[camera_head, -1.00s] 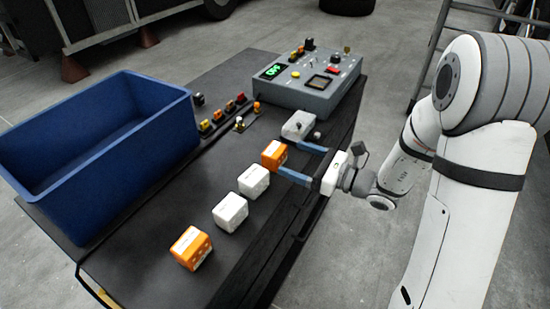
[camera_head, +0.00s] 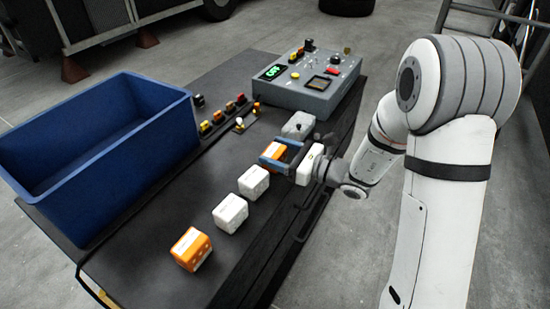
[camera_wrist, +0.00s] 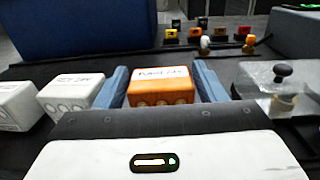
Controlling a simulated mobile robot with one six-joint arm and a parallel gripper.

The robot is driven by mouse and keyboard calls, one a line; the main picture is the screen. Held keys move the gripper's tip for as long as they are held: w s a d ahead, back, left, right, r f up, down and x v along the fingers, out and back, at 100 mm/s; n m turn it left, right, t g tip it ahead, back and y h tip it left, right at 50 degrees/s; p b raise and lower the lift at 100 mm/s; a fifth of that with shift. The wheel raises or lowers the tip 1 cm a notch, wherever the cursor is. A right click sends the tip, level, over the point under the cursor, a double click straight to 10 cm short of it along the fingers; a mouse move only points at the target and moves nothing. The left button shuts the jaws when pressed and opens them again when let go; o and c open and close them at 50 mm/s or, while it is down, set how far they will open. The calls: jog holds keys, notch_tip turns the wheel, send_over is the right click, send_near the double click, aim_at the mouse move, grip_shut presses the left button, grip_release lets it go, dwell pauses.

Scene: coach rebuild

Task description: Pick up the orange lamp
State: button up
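An orange block (camera_head: 271,150) with a white label stands on the dark table; it also shows in the wrist view (camera_wrist: 161,92). My gripper (camera_head: 275,151) is open, with its blue fingers on either side of this block; in the wrist view the fingers (camera_wrist: 161,85) flank it closely. I cannot tell whether they touch it. A second orange block (camera_head: 191,249) lies at the table's near end. Small coloured lamps stand in a row behind, among them an orange-looking one (camera_wrist: 220,32). I cannot tell which of these orange things is the orange lamp.
Two white blocks (camera_head: 253,182) (camera_head: 230,213) stand between the orange ones. A grey fitting with a dark knob (camera_head: 298,126) is close beyond my gripper. A blue bin (camera_head: 150,142) stands at left and a grey control box (camera_head: 310,88) at the back.

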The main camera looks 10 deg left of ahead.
jog(key=c, duration=0.6)
jog(key=shift+c, duration=0.2)
